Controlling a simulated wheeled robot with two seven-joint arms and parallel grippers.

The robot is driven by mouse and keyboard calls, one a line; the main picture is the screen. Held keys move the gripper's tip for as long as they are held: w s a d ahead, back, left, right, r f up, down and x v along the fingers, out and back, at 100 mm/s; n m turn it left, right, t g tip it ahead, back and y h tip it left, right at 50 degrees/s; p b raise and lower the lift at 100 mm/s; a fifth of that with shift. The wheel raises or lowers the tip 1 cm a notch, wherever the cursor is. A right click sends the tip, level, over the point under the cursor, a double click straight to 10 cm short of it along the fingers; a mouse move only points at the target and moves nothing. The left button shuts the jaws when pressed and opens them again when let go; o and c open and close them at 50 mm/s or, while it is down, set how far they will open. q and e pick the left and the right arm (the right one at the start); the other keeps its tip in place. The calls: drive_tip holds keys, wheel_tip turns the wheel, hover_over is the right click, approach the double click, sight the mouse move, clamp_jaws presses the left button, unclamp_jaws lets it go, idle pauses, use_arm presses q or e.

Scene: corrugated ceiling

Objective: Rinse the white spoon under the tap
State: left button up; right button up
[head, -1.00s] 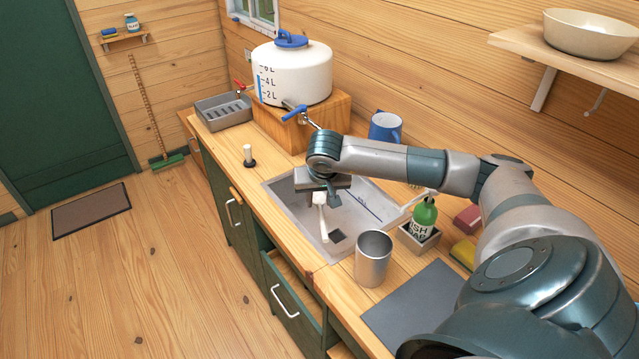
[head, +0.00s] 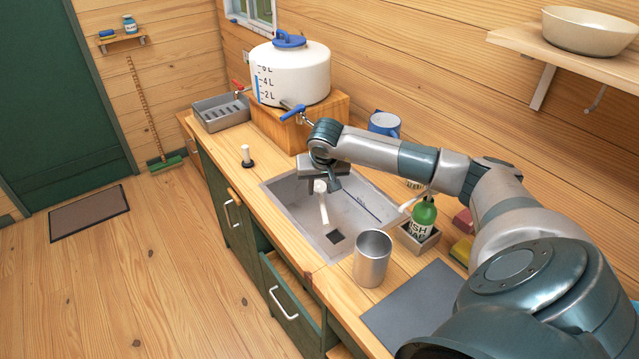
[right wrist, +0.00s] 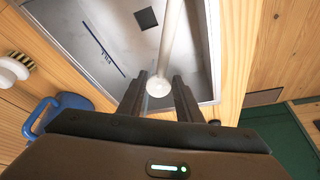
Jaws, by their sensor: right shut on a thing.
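The white spoon (head: 323,208) hangs over the grey sink (head: 287,203), its long part pointing down and toward the front. My right gripper (head: 321,184) is shut on its upper end. In the right wrist view, the spoon (right wrist: 171,42) extends away from between the two fingers of the gripper (right wrist: 160,86), over the sink basin. The tap (head: 293,112) has a blue handle and sticks out of the white water tank (head: 296,78), behind and above the gripper. My wrist hides the area below the tap, and I see no water running. My left gripper is not in view.
A metal cup (head: 372,259) stands at the sink's front right corner, near a green soap bottle (head: 424,217) in a holder. A blue mug (head: 384,124) stands behind my right arm. A white-handled stopper (head: 246,156) stands left of the sink. An open drawer (head: 285,262) juts out below.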

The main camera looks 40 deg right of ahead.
sight(321, 183)
drive_tip(key=shift+w+d+f+b, duration=0.2)
drive_tip(key=shift+w+d, duration=0.4)
drive_tip(key=shift+d, duration=0.05)
drive_tip(key=shift+w+d+f+b, duration=0.2)
drive_tip(key=shift+w+d, duration=0.4)
drive_tip(key=shift+d, duration=0.05)
drive_tip(key=shift+w+d+f+b, duration=0.2)
drive_tip(key=shift+w+d+b, duration=0.55)
drive_tip(key=shift+d+b, duration=0.05)
drive_tip(key=shift+w+d+f+b, duration=0.2)
drive_tip(key=shift+w+d+b, duration=0.5)
drive_tip(key=shift+d+b, duration=0.1)
drive_tip(key=shift+s+d, duration=0.2)
drive_tip(key=shift+s+d, duration=0.2)
drive_tip(key=shift+s, duration=0.05)
drive_tip(key=shift+s, duration=0.1)
